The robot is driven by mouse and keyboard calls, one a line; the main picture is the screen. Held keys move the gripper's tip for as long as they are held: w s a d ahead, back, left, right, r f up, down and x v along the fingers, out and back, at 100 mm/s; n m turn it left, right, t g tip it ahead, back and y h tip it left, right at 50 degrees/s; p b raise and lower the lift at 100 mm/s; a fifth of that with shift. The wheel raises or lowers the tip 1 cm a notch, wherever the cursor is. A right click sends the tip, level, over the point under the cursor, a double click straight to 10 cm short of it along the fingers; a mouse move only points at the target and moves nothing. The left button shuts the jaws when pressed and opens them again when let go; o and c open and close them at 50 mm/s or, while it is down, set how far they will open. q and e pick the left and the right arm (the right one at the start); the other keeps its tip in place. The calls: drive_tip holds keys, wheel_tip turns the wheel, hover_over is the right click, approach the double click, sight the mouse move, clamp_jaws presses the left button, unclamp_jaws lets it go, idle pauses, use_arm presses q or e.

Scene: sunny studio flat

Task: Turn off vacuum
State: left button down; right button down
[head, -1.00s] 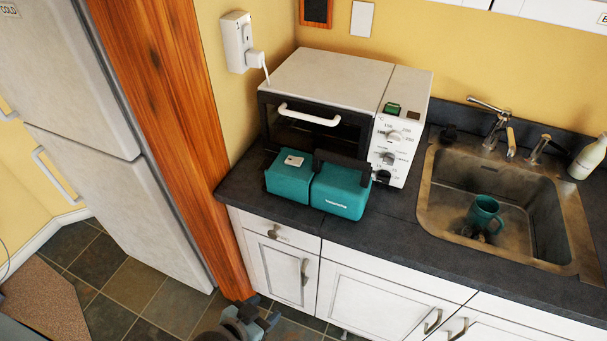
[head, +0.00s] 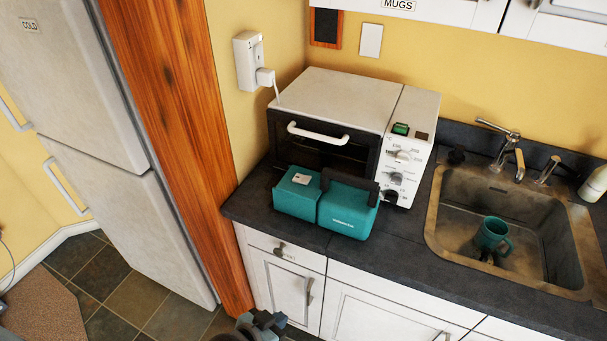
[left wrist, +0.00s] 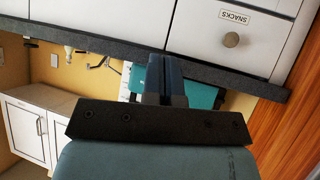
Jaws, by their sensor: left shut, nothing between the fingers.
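A teal appliance with a black handle (head: 346,209), which I take to be the vacuum, sits on the dark counter in front of a toaster oven. Its teal body also shows in the left wrist view (left wrist: 202,96), partly hidden behind my fingers. A small pale label or switch lies on top of its left block; I cannot tell which. My left gripper (head: 262,326) is at the bottom edge of the head view, below the counter and in front of the cabinets, apart from the appliance. Its fingers (left wrist: 165,82) are shut and empty. My right gripper is not in view.
The white toaster oven (head: 335,99) stands behind the appliance, with a plugged outlet box (head: 248,62) on the wall. A sink (head: 468,262) holding a teal mug (head: 492,235) is at right. A wooden post (head: 178,140) and fridge (head: 95,190) stand left. The counter's front edge overhangs white cabinets.

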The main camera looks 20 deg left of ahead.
use_arm(q)
drive_tip(key=w+d+r+g+h+b, duration=0.1)
drive_tip(key=w+d+r+g+h, duration=0.25)
drive_tip(key=w, duration=0.85)
wheel_tip(320, 180, up, 27)
drive_tip(key=n+g+y+b, duration=0.2)
drive_tip(key=g+y, duration=0.4)
drive_tip(key=g, duration=0.1)
hover_over(306, 180)
drive_tip(key=a, duration=0.2)
drive_tip(key=shift+w+a+r, duration=0.1)
drive_tip(key=shift+w+r, duration=0.05)
drive_tip(key=shift+r, duration=0.05)
drive_tip(key=f, duration=0.4)
drive_tip(key=d+f+p, duration=0.1)
drive_tip(key=f, duration=0.4)
drive_tip(key=f+p, duration=0.1)
drive_tip(key=f, duration=0.4)
drive_tip(key=shift+d, duration=0.35)
